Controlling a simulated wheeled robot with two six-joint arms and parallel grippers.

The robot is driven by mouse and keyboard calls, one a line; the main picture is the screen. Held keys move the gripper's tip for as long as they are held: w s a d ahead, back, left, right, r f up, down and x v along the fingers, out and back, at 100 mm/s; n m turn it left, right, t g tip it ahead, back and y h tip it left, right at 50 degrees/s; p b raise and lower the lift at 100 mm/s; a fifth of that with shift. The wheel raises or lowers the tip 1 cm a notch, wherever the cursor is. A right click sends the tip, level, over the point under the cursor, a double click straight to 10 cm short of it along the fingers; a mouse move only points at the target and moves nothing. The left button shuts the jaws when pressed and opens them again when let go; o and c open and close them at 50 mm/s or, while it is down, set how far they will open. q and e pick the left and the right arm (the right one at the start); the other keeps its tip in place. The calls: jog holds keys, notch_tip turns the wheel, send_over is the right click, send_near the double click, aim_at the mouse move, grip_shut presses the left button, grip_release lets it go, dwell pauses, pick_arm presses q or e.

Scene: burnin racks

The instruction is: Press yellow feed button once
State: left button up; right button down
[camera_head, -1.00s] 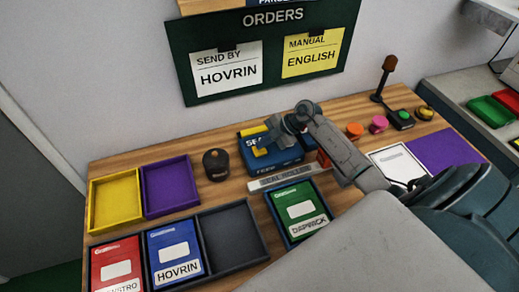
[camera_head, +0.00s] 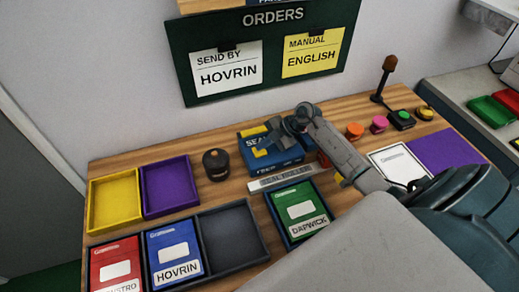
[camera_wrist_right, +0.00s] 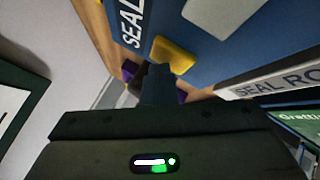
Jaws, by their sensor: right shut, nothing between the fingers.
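The blue seal machine (camera_head: 288,156) stands on the wooden bench, left of the middle. A yellow button (camera_wrist_right: 173,55) shows on its blue face in the right wrist view. Yellow also shows on the machine in the head view (camera_head: 261,152). My right gripper (camera_head: 273,134) is shut and empty over the back left part of the machine. In the wrist view its fingertips (camera_wrist_right: 156,82) are close beside the yellow button; whether they touch it I cannot tell. My left gripper is not in view.
The seal roller bar (camera_head: 281,181) and a green card (camera_head: 299,206) in a tray lie in front. A dark round knob (camera_head: 216,164) stands left. Orange (camera_head: 355,130) and pink (camera_head: 379,123) buttons and another yellow button (camera_head: 425,112) stand right.

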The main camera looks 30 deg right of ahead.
aim_at(263, 150)
jog(key=shift+r, duration=0.1)
jog(key=shift+r+p, duration=0.8)
jog(key=shift+p, duration=0.1)
notch_tip(263, 150, up, 5)
jog(key=p, duration=0.4)
jog(key=shift+p, duration=0.3)
dwell(0.3)
